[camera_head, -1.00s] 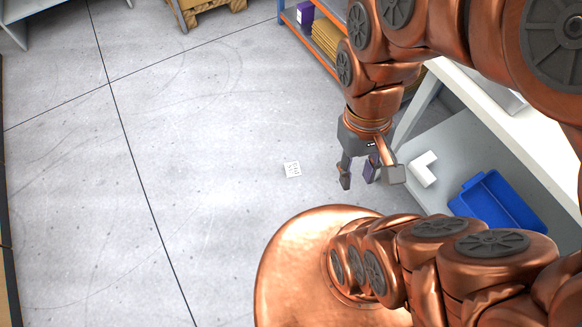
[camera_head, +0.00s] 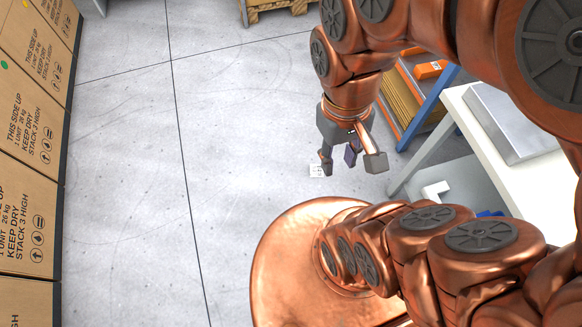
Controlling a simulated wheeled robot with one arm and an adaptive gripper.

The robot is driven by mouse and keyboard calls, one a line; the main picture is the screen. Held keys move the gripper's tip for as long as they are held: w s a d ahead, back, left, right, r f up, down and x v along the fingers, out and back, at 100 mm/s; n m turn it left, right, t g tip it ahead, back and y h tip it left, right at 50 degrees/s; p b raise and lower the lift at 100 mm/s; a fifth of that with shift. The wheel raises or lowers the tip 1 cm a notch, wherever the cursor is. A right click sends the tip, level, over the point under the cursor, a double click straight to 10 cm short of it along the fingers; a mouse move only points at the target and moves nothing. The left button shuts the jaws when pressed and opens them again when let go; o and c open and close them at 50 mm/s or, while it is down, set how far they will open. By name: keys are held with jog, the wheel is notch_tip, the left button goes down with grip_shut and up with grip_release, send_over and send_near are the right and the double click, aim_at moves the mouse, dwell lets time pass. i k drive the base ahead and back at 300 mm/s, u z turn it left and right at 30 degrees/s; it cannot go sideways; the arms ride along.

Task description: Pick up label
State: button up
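The label (camera_head: 315,171) is a small white square with dark print. It lies on the grey floor, and its right part is hidden behind a finger of my gripper. My gripper (camera_head: 350,165) points down with its fingers spread apart and nothing visible between them. In the picture it overlaps the right side of the label. Its height above the floor is hard to tell, and I see no contact with the label.
Stacked cardboard boxes (camera_head: 28,130) line the left side. A white table (camera_head: 500,145) stands at the right, with a white bracket-like part (camera_head: 434,190) and a blue bin (camera_head: 490,213) beneath it. A rack (camera_head: 420,100) and a wooden pallet (camera_head: 275,10) are behind. The floor at centre left is clear.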

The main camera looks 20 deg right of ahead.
aim_at(315, 170)
jog(key=u, duration=1.1)
jog(key=i, duration=2.55)
jog(key=z, duration=3.5)
